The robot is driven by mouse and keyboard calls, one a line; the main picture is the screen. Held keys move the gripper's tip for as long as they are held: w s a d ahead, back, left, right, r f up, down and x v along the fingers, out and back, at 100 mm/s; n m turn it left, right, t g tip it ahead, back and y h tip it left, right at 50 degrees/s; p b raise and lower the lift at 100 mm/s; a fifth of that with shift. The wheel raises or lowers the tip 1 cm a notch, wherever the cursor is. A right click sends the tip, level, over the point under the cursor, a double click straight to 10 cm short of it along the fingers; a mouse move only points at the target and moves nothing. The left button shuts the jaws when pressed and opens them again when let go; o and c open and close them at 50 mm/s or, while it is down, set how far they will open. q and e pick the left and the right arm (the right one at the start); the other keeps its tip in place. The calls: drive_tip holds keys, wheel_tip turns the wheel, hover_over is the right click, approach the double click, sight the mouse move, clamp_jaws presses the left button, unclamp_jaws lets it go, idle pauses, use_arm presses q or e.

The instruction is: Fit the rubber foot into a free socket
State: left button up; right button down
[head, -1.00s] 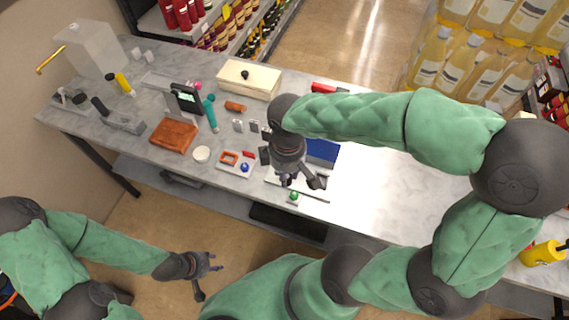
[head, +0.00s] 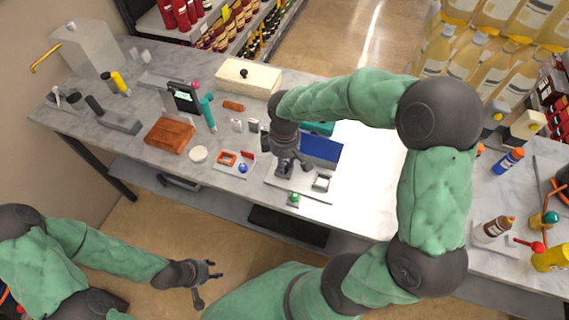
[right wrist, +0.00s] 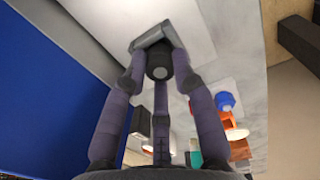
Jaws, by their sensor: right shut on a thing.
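My right gripper (head: 290,167) points down over the pale plate (head: 312,197) at the table's front edge. In the right wrist view its fingers (right wrist: 160,68) are closed around a small black round piece, the rubber foot (right wrist: 158,67). A grey square socket (right wrist: 150,40) lies right at the foot's end; whether the foot is inside it, I cannot tell. Another square socket (head: 321,182), with a pale inside, shows to the right of the gripper and looks empty. My left gripper (head: 211,270) is open and empty, in front of the table.
A blue panel (head: 322,148) stands just behind the plate. A green-topped button (head: 294,198) is at the plate's front. Left are a small tray with a blue knob (head: 243,168), a white round piece (head: 198,154) and a brown block (head: 170,134).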

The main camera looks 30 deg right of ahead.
drive_tip(key=shift+f, duration=0.3)
drive_tip(key=shift+f, duration=0.25)
drive_tip(key=shift+s+a+f+b, duration=0.15)
drive_tip(key=shift+s+f+b, duration=0.2)
drive_tip(key=shift+f, duration=0.15)
drive_tip(key=c, duration=1)
unclamp_jaws()
drive_tip(key=shift+s, duration=0.1)
drive_tip(key=shift+w+f, duration=0.2)
drive_tip(key=shift+r, duration=0.15)
